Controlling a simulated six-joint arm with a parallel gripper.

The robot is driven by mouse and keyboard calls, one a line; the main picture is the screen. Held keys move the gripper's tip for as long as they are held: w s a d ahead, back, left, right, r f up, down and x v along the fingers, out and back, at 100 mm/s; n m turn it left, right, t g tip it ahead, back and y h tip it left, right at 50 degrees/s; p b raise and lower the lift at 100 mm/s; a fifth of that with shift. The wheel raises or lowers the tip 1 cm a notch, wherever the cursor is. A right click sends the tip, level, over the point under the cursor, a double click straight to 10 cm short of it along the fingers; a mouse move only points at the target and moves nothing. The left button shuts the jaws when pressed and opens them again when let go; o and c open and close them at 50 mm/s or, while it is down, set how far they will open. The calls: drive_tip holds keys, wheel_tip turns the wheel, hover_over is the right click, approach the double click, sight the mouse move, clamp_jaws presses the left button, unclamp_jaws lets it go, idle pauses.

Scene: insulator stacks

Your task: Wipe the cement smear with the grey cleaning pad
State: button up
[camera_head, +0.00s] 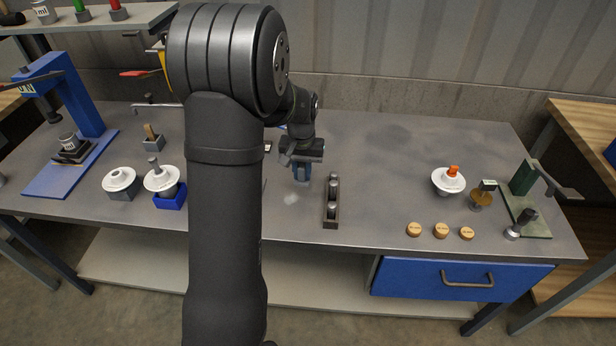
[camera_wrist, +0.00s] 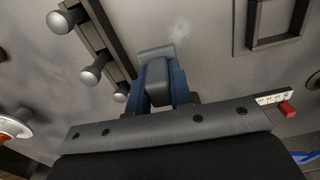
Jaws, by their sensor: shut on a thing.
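The cement smear (camera_head: 291,198) is a pale, cloudy patch on the grey bench top, just left of the dark pin rack. It also shows in the wrist view (camera_wrist: 180,29) as a faint whitish patch beyond the fingertips. My gripper (camera_head: 302,176) points down at the bench behind the smear. In the wrist view its blue fingers (camera_wrist: 159,88) are shut on the grey cleaning pad (camera_wrist: 156,52). The pad is beside the smear, apart from its brightest part. I cannot tell whether the pad touches the bench. My arm hides part of the bench in the head view.
The dark rack (camera_head: 331,205) with metal pins stands close right of the smear. White insulators (camera_head: 119,180) stand left, another (camera_head: 448,181) right. Several round tan discs (camera_head: 441,231) lie near the front edge. A green stand (camera_head: 525,200) is far right. The bench behind the rack is clear.

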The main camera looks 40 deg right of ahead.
drive_tip(key=shift+f, duration=3.6)
drive_tip(key=shift+w+a+f, duration=0.15)
drive_tip(key=shift+w+f, duration=0.05)
drive_tip(key=shift+f, duration=0.05)
drive_tip(key=shift+w+a, duration=2.15)
drive_tip(key=shift+s+d, duration=2.15)
drive_tip(key=shift+s, duration=0.05)
drive_tip(key=shift+s+d, duration=0.2)
drive_tip(key=shift+r, duration=4)
